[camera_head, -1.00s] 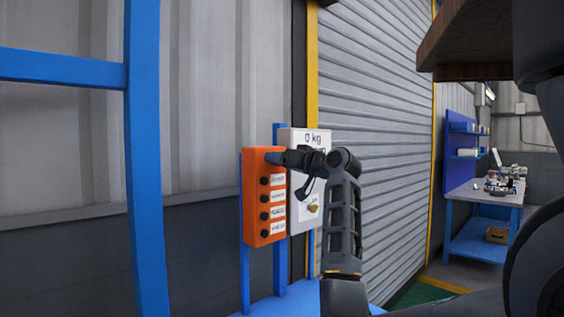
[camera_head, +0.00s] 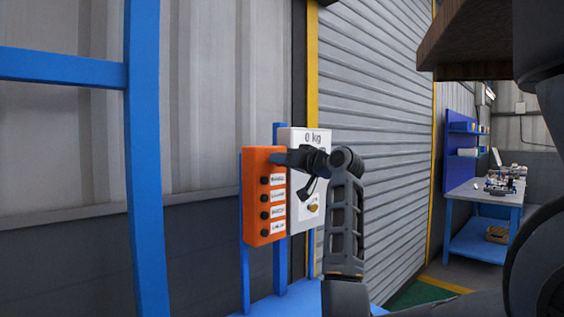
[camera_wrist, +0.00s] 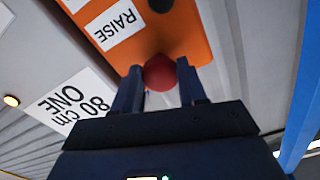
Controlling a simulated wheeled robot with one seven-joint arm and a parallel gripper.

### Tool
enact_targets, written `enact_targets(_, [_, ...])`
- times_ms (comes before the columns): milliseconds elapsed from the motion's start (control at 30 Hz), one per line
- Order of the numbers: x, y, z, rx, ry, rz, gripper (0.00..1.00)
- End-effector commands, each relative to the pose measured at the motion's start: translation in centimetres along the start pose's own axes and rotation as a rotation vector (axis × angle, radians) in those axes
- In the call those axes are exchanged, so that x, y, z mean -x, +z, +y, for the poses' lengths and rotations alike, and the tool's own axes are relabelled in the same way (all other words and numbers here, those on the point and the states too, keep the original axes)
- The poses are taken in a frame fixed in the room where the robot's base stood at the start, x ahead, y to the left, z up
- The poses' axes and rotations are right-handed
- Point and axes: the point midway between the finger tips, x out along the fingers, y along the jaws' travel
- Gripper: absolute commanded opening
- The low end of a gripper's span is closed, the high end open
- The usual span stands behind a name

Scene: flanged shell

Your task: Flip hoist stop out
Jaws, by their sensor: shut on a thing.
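The orange control box (camera_head: 256,212) stands upright on blue posts, with several dark round buttons and white labels down its face. In the wrist view the orange box (camera_wrist: 178,28) fills the top, with a label reading RAISE. A round red knob (camera_wrist: 159,74), apparently the hoist stop, sits at the box's edge between my fingers. My gripper (camera_wrist: 158,80) is shut on this knob, one finger on each side. In the head view my gripper (camera_head: 282,159) is at the upper part of the box and hides the knob.
A white panel (camera_head: 318,165) reading "0 kg" stands just right of the orange box, with a small brass-coloured part low on it. A blue frame post (camera_head: 146,190) stands at left. A grey roller shutter (camera_head: 385,130) is behind my arm. A workbench (camera_head: 485,195) is far right.

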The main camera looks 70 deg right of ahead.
Motion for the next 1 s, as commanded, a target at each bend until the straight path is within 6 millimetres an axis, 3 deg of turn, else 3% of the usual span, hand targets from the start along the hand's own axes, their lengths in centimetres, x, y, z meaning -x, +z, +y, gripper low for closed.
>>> enact_targets(267, [0.8,0.0,0.1,0.000,0.001,0.000,0.00])
enact_targets(300, [0.8,0.0,0.1,0.000,0.002,0.000,0.43])
enact_targets(567, [0.7,0.0,0.1,0.000,0.001,0.000,0.68])
enact_targets(833, [0.9,0.0,0.1,0.000,0.001,0.000,0.68])
enact_targets(1000, [2.8,0.1,0.1,0.002,0.002,0.002,0.68])
